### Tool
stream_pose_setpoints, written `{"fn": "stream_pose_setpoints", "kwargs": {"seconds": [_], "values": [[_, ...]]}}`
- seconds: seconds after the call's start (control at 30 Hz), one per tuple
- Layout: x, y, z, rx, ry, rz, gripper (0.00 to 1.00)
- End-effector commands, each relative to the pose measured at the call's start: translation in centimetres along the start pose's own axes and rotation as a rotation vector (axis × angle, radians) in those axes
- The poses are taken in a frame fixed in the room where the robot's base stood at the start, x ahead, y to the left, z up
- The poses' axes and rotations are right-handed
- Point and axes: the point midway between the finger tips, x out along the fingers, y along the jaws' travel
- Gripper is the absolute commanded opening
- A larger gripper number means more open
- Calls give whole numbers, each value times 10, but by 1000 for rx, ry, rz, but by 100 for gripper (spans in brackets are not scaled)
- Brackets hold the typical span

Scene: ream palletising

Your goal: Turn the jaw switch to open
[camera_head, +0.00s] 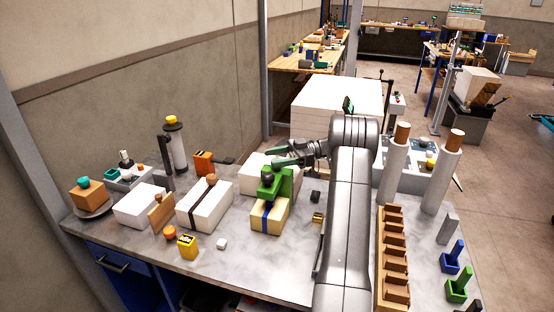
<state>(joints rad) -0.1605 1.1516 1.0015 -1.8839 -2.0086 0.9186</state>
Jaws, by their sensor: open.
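My gripper (280,157) is at the end of my arm, above the table's far middle, pointing left. Its dark jaws look parted, and I see nothing between them. Below it is a green clamp-like piece (284,186) with a dark knob, on or against a cream block (259,217) with a blue band. I cannot tell whether my gripper touches the green piece. I cannot make out a switch marked for the jaw. A grey box with small coloured knobs (122,183) stands at the far left. Part of the table is hidden behind my arm.
White reams (142,206) and a dark-banded ream (205,207) lie on the grey table (215,262). A brown slotted rack (394,260) and two tall grey cylinders (394,170) stand right of my arm. A white stack (335,108) is behind.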

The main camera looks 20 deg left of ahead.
Motion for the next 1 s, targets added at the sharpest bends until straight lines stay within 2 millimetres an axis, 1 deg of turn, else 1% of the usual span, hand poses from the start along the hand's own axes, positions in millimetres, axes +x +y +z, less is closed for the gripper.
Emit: {"fn": "stream_pose_setpoints", "kwargs": {"seconds": [0.03,0.07,0.6,0.77,1.0], "values": [[0,0,-12,-2,-1,0,57],[0,0,-17,-2,-1,0,57],[0,0,-78,-1,0,0,57],[0,0,-86,-1,0,0,57],[0,0,-85,-1,0,0,57]]}}
